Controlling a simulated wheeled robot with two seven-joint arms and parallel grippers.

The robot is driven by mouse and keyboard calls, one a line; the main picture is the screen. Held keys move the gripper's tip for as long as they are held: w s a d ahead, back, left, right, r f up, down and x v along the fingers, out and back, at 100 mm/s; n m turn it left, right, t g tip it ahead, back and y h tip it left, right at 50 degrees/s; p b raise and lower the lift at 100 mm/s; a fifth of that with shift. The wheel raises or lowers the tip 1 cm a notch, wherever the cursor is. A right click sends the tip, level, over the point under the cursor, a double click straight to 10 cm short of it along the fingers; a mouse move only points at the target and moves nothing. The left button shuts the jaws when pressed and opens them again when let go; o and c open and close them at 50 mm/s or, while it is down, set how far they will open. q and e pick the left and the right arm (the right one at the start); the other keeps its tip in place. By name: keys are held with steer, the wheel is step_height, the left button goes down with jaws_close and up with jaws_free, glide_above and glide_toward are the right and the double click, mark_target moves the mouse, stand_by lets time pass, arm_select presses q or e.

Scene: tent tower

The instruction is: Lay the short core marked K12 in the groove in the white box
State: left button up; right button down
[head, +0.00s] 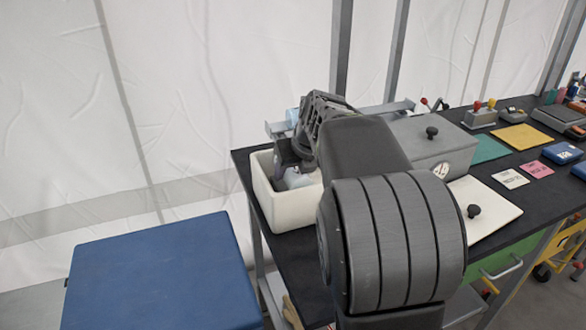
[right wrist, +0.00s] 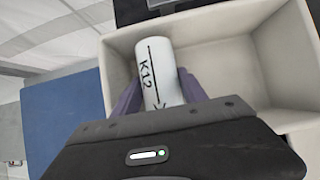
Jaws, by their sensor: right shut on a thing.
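The short core (right wrist: 154,62) is a white cylinder with K12 and an arrow in black on its side. My right gripper (right wrist: 158,92) is shut on it, one purple finger along each side. In the right wrist view the core is over the left end of the open white box (right wrist: 230,45). I cannot tell whether it touches the box. In the head view my right gripper (head: 292,166) points down into the white box (head: 290,211), and my arm covers part of it. The groove cannot be made out. My left gripper is not in view.
The box stands at the left end of a black table (head: 520,195). A grey case (head: 435,147) and a cream lid (head: 490,207) with a black knob are to its right. A blue block (head: 160,275) stands left of the table. Coloured cards and small devices lie farther right.

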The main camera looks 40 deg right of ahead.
mark_target(298, 171)
steer(key=shift+f+b, duration=1.15)
steer(key=shift+f, duration=0.4)
steer(key=shift+f, duration=0.15)
steer(key=c, duration=0.6)
jaws_free()
steer(key=shift+o, duration=0.2)
steer(key=shift+v, duration=3.9)
steer(key=shift+p, duration=0.3)
